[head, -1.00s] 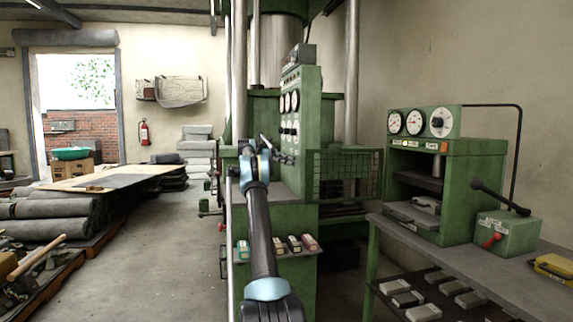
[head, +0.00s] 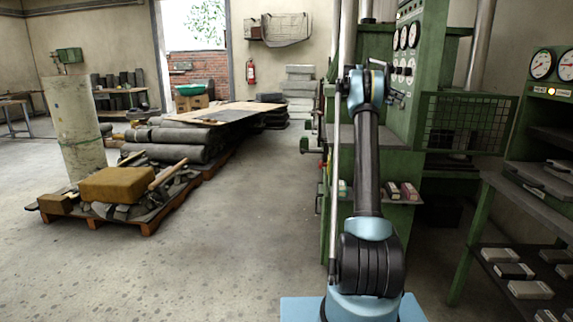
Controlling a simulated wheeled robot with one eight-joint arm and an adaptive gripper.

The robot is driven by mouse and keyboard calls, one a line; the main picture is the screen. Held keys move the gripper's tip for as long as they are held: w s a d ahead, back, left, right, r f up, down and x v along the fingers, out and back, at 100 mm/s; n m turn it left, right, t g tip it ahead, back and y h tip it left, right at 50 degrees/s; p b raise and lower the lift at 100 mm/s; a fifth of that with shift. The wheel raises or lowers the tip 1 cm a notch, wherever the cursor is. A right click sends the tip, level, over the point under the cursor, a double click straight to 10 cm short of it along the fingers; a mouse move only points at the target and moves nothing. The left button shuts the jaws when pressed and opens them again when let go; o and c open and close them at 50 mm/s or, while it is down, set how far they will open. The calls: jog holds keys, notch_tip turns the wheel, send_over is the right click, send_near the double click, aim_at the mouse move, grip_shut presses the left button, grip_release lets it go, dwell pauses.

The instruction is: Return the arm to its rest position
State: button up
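My arm (head: 366,165) rises from its light blue base in the lower right of the head view, with a dark link standing nearly upright to a light blue joint. Small dark parts at its upper end, which look like my gripper (head: 396,84), show against the green press. They are small and partly hidden behind the joint, so I cannot tell whether the fingers are open or shut. I see no object held there.
A green press (head: 402,120) with dials stands behind my arm. A workbench (head: 530,200) is at the right. A pallet (head: 150,226) with a yellow-brown block (head: 118,185) and rolled sheets (head: 180,138) lie at the left. The floor (head: 240,250) between is clear.

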jog(key=s+a+f+m+t+y, duration=0.1)
jog(key=s+a+t+y, duration=0.1)
jog(key=s+a, duration=0.6)
jog(key=s+a+f+m+t+y, duration=0.1)
jog(key=s+a+f+m+t, duration=0.15)
jog(key=s, duration=0.85)
jog(key=s+a+f+m+t+y, duration=0.1)
jog(key=s+a+t+y, duration=0.1)
jog(key=s+a, duration=0.65)
jog(key=s+a+f+m+t+y, duration=0.1)
jog(key=s+a+f+m+y, duration=0.1)
jog(key=s+a+f, duration=0.3)
jog(key=s+a+f+m+t+y, duration=0.1)
jog(key=s+a+f, duration=0.4)
jog(key=s+f, duration=0.9)
jog(key=s+a+f+m+t+y, duration=0.1)
jog(key=s+a+f+m+y, duration=0.2)
jog(key=s+f, duration=0.7)
jog(key=shift+s+a+f, duration=0.15)
jog(key=shift+s+a, duration=0.8)
jog(key=shift+s, duration=0.1)
jog(key=shift+m, duration=0.25)
